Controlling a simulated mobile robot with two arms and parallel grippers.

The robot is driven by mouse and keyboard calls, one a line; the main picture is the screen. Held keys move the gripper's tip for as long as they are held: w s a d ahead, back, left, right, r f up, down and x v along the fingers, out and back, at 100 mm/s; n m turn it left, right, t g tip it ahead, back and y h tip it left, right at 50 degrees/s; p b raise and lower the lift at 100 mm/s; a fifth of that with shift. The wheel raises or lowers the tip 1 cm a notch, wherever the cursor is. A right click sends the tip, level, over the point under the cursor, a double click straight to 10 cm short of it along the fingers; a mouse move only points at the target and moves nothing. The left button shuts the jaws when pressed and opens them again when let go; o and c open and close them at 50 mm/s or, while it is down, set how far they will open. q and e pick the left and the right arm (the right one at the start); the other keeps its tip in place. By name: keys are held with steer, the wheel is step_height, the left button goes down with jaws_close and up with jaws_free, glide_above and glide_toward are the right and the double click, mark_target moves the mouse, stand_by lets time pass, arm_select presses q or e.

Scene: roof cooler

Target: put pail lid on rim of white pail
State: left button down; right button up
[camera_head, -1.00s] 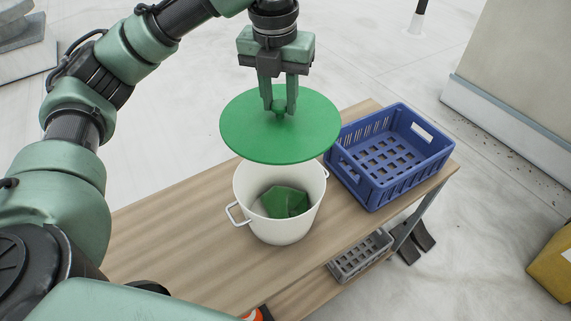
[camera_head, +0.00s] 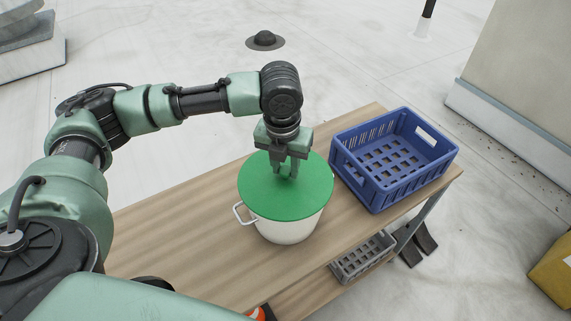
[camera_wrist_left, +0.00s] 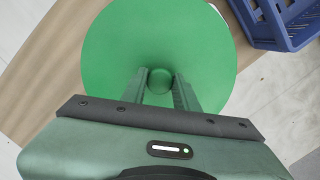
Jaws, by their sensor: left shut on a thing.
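The round green pail lid (camera_head: 270,200) lies over the top of the white pail (camera_head: 287,231) and hides its opening. It looks about level and on or very close to the rim; I cannot tell whether it touches all round. My left gripper (camera_head: 286,170) is above the lid's middle, shut on its knob. In the left wrist view the lid (camera_wrist_left: 150,40) spreads beneath the gripper (camera_wrist_left: 159,85), with the knob between the fingers. The right gripper is not in view.
A blue slotted crate (camera_head: 372,190) stands on the wooden table (camera_head: 190,225) to the right of the pail. A grey basket (camera_head: 362,257) sits on a lower shelf. The table left of the pail is clear.

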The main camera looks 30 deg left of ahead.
mark_target(284, 175)
arm_select(q)
steer(key=shift+f, duration=0.1)
steer(key=c, duration=1.1)
jaws_free()
steer(key=r, duration=0.4)
steer(key=s+r, duration=0.1)
steer(key=r, duration=0.3)
steer(key=r+b, duration=0.1)
steer(key=r, duration=0.3)
steer(key=shift+s+d, duration=0.15)
steer(key=shift+s, duration=0.1)
